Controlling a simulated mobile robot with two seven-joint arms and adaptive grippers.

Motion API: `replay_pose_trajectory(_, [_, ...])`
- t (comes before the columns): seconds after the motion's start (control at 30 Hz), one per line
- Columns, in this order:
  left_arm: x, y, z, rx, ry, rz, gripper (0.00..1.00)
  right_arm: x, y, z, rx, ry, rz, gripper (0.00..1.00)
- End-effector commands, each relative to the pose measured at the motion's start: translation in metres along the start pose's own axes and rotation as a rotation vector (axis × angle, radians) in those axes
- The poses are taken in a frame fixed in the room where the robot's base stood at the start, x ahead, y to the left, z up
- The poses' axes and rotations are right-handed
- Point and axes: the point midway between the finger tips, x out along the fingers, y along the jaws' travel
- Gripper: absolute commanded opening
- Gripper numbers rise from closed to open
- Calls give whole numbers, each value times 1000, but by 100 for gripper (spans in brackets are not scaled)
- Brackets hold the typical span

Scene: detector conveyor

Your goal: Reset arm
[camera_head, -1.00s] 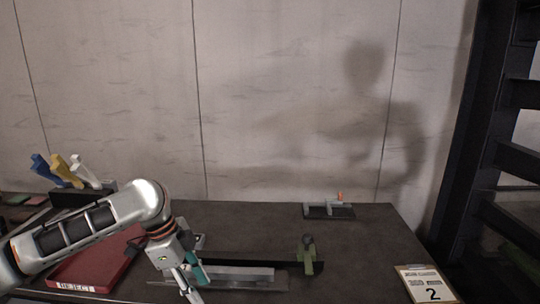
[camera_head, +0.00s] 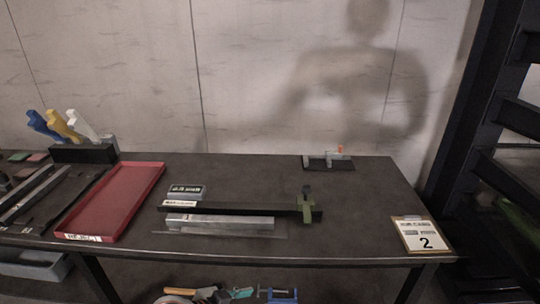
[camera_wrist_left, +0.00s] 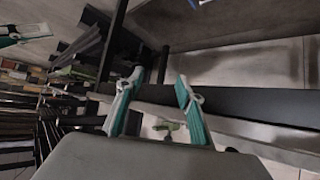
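My left gripper (camera_wrist_left: 157,92) shows in the left wrist view. Its two teal-and-white fingers stand apart with nothing between them, so it is open and empty. Neither arm is in the head view. A teal-and-white piece like a finger of my other gripper (camera_wrist_left: 22,36) shows at the upper left edge of the left wrist view; whether that gripper is open or shut cannot be told. On the dark table (camera_head: 360,205) lie a silver bar (camera_head: 220,221), a black bar with a green clamp-like piece (camera_head: 306,205) and a small grey labelled block (camera_head: 187,191).
A red tray labelled REJECT (camera_head: 112,203) lies at the left. A black holder (camera_head: 84,153) with blue, yellow and white handles stands behind it. A small grey fixture (camera_head: 328,161) is at the back, a clipboard marked 2 (camera_head: 424,235) at the right corner. Dark shelving (camera_head: 510,160) stands right.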

Motion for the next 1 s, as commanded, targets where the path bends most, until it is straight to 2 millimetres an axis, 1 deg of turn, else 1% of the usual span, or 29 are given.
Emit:
replay_pose_trajectory(0.03, [-3,5,16,-45,13,-34,37,0,0,0,0,0,0,0])
replay_pose_trajectory(0.17, [-18,3,54,-124,45,-146,37,0,0,0,0,0,0,0])
replay_pose_trajectory(0.27, [-36,3,86,-172,56,-237,37,0,0,-1,0,1,0,0])
replay_pose_trajectory(0.3, [-45,3,100,-186,57,-273,37,0,0,-1,0,1,0,0])
replay_pose_trajectory(0.37, [-59,3,120,-202,56,-326,37,0,0,-1,0,2,0,0])
replay_pose_trajectory(0.4, [-69,4,133,-210,52,-358,37,0,0,-2,0,3,0,0])
replay_pose_trajectory(0.53, [-97,6,166,-217,38,-441,37,0,0,-2,0,4,0,0])
replay_pose_trajectory(0.6, [-109,8,178,-215,31,-470,37,0,0,-3,0,5,0,0])
replay_pose_trajectory(0.7, [-119,9,188,-211,24,-494,37,0,0,-3,0,5,0,0])
replay_pose_trajectory(1.0, [-121,9,190,-209,23,-500,37,0,0,-3,0,5,0,0])
